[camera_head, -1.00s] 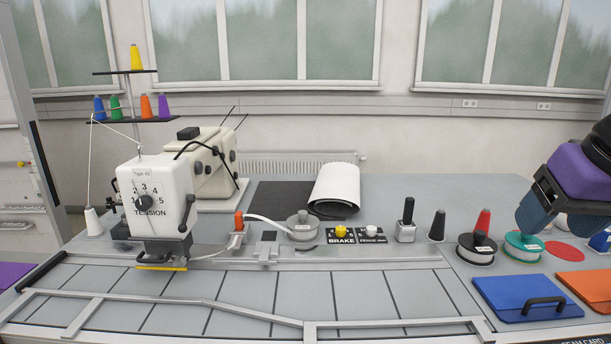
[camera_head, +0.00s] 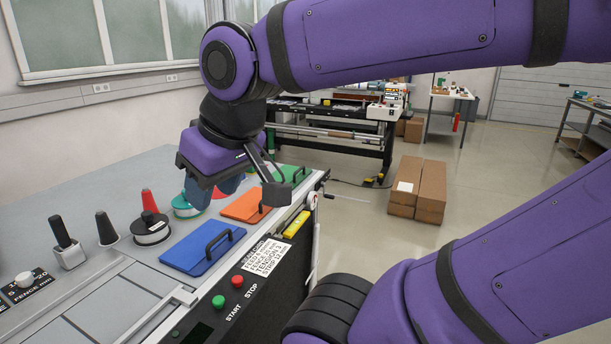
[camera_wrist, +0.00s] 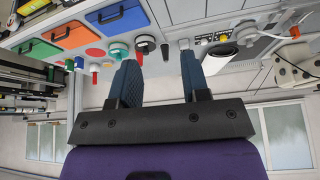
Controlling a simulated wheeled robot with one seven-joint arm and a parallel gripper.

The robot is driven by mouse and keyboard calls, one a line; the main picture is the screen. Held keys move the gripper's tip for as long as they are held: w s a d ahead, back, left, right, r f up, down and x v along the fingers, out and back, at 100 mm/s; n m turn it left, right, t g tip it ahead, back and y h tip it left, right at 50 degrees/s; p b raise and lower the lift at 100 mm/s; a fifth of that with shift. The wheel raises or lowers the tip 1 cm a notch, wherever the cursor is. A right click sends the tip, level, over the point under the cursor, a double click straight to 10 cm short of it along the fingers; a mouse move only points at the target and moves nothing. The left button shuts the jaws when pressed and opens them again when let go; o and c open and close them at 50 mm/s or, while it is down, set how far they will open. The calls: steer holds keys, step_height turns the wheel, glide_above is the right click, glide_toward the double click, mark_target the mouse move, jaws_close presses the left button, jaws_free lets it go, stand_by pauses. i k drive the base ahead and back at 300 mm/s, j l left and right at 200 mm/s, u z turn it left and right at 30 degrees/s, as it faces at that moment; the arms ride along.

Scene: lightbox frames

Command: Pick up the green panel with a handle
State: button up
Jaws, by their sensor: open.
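The green panel (camera_head: 296,173) lies flat at the far end of the bench in the head view, with a dark handle on top. Part of it is hidden behind my gripper's bracket. My gripper (camera_head: 214,190) hangs over the bench, above the area of the spools and orange panel, apart from the green panel. In the wrist view its two blue fingers (camera_wrist: 161,55) stand apart with nothing between them.
An orange panel (camera_head: 243,208) and a blue panel (camera_head: 200,250) with handles lie nearer along the bench. Spools (camera_head: 151,230) and cones (camera_head: 107,228) stand to the left. Start and stop buttons (camera_head: 238,281) are on the front edge. Cardboard boxes (camera_head: 418,188) stand on the floor beyond.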

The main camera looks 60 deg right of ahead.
mark_target(288, 172)
steer(key=z, duration=1.45)
steer(key=i+l, duration=0.15)
steer(key=l, duration=0.2)
steer(key=i+l+u, duration=0.1)
steer(key=l, duration=0.25)
steer(key=i+l, duration=0.25)
steer(key=i+l+u, duration=0.1)
steer(key=l, duration=0.35)
steer(key=i+l+u, duration=0.1)
steer(key=l, duration=0.25)
steer(key=i+l, duration=0.2)
steer(key=l, duration=0.15)
steer(key=i+l+u, duration=0.1)
steer(key=i, duration=0.35)
steer(key=i+l+u, duration=0.15)
steer(key=i+l, duration=0.15)
steer(key=i, duration=0.15)
